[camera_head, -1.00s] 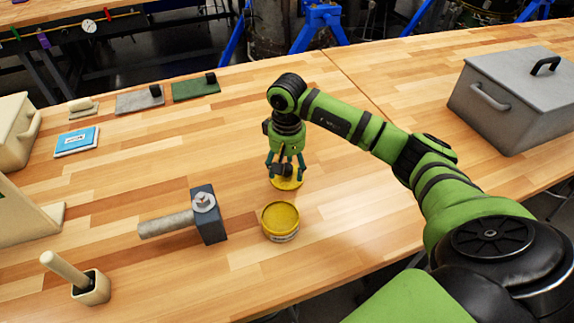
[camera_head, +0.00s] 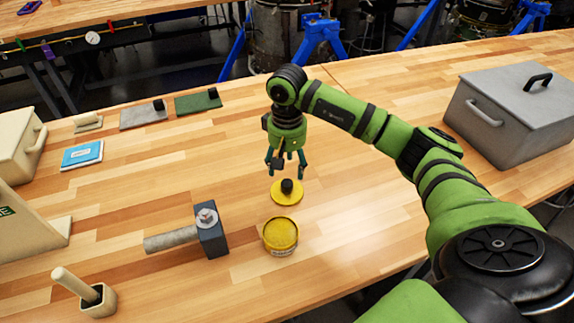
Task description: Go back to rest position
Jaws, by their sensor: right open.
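My right gripper (camera_head: 286,164) is open and empty. It points down and hangs above a yellow disc-shaped lid (camera_head: 286,197) with a black knob, which lies on the wooden table. The fingertips are apart from the knob. An open yellow tin (camera_head: 281,236) stands just in front of the lid. My left gripper is not in the picture.
A dark block with a bolt and grey rod (camera_head: 211,240) lies left of the tin. A brush holder (camera_head: 99,300) stands at the front left. A grey lidded box (camera_head: 515,112) stands at the right. The table (camera_head: 190,160) behind the block is clear.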

